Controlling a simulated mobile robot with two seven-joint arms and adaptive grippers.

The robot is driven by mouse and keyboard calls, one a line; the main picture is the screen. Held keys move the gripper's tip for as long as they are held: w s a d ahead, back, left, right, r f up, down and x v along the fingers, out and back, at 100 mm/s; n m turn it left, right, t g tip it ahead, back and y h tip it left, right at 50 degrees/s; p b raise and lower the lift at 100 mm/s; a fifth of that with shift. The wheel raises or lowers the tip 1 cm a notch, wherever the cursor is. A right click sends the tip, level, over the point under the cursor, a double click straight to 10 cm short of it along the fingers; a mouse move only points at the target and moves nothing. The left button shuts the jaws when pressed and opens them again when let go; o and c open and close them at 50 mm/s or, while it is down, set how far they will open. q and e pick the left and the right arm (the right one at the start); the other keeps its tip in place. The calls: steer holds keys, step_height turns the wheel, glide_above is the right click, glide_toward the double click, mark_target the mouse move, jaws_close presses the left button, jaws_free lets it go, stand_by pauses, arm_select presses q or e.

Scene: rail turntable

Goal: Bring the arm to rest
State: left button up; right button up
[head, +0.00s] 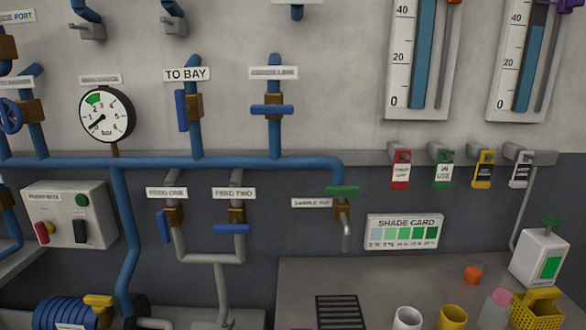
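Neither of my grippers and no part of either arm shows in the head view. The wall ahead carries a blue pipe (255,162) with several valves. The TO BAY valve (182,110) has its blue handle upright, along its pipe. The valve to its right (272,110) has its blue handle crosswise. Below, the FEED ONE handle (163,227) is near upright and the FEED TWO handle (232,229) is crosswise. The sample tap (343,191) has a green handle.
A grey bench (300,272) at lower right holds a black grate (338,311), a white cup (407,318), a yellow cup (452,317), a yellow basket (537,308) and a white box (540,256). A pressure gauge (107,114) and switch box (70,215) are at left. Coloured tags (442,172) hang at right.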

arm_select(q)
steer(key=s+a+f+n+g+y, duration=0.1)
steer(key=s+a+f+g, duration=0.2)
steer(key=s+f, duration=0.7)
steer(key=s+a+f+n+g+y, duration=0.1)
steer(key=s+a+f+g, duration=0.1)
steer(key=s+f, duration=0.9)
steer(key=s+a, duration=0.1)
steer(key=s, duration=0.6)
steer(key=shift+s+a+f+g, duration=0.15)
steer(key=shift+s+f+g, duration=0.1)
steer(key=shift+g, duration=0.15)
